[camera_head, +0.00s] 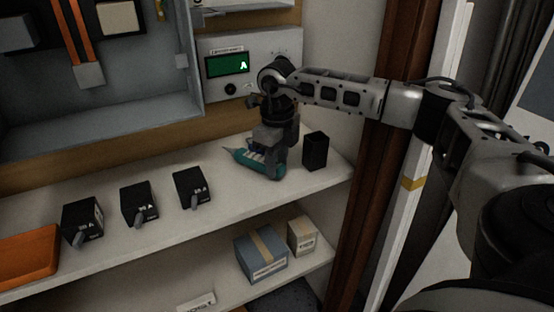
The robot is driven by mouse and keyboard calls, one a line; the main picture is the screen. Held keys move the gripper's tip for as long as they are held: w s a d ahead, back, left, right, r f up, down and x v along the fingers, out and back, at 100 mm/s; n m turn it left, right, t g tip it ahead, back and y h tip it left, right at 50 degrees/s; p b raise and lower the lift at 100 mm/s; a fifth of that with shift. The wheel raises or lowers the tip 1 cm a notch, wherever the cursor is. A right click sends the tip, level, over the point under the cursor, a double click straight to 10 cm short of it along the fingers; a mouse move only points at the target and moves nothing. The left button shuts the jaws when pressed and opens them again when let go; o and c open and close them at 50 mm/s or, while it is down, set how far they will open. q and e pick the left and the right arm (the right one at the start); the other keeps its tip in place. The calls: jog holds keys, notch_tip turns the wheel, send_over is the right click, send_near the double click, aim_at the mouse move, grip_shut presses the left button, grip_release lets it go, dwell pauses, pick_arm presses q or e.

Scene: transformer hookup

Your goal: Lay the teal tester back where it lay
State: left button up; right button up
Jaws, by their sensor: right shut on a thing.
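The teal tester (267,168) lies at the right part of the upper white shelf, its thin tip pointing left. My right gripper (268,152) comes down on it from above and is shut on it. The gripper hides part of the tester's middle. The tester is at or very close to the shelf surface; I cannot tell whether it touches. My left gripper is not in view.
A black box (316,151) stands just right of the tester. Several black labelled blocks, one here (189,188), and an orange tray (28,256) sit leftward. A panel with a green display (227,64) is behind. Boxes (262,252) stand on the lower shelf.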

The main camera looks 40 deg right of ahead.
jog(key=shift+f, duration=0.25)
jog(key=o, duration=1.1)
jog(key=shift+c, duration=0.2)
notch_tip(320, 180, up, 16)
jog(key=p, duration=0.1)
jog(key=shift+p, duration=0.3)
jog(key=shift+f, duration=0.1)
